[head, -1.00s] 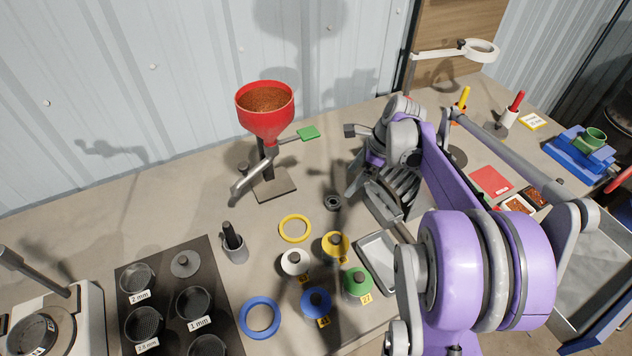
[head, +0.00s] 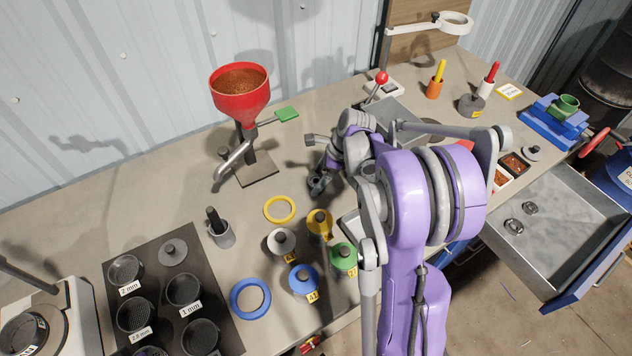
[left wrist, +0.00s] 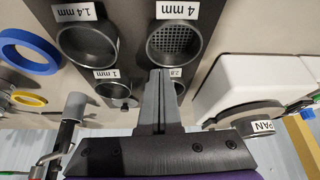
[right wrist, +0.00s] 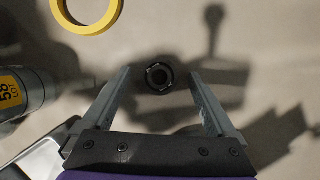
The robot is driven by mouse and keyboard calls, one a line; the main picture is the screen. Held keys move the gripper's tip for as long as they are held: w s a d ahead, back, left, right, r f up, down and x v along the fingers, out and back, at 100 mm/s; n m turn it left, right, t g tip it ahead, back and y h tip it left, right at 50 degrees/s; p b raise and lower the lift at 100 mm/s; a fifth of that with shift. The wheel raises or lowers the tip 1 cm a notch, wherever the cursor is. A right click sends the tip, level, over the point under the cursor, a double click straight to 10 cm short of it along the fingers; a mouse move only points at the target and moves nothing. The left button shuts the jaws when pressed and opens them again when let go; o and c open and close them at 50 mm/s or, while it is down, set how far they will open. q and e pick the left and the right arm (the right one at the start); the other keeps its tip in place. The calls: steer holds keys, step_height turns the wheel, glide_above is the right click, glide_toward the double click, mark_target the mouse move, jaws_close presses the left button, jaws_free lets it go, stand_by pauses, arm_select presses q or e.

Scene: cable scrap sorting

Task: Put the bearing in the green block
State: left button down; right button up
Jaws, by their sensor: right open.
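The bearing, a small dark ring (right wrist: 159,77), lies on the bench in the right wrist view. My right gripper (right wrist: 160,72) is open, with its fingers on either side of the ring; I cannot tell whether they touch it. In the head view my right gripper (head: 319,180) is low over the bench and largely hides the ring. A green block (head: 565,105) with a round opening sits in a blue fixture (head: 552,122) at the back right. My left gripper (left wrist: 160,100) is shut and empty above the sieve cups; it is outside the head view.
A yellow ring (head: 280,209) and several knobbed weights, including a green one (head: 343,256), stand near my right gripper. The red funnel (head: 240,100) stands behind, on the left. An open drawer (head: 560,240) at right holds two grey rings (head: 530,208).

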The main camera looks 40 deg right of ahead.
jaws_close()
stand_by(0.4)
step_height(320, 180, up, 10)
stand_by(0.5)
steer(key=shift+s, duration=0.15)
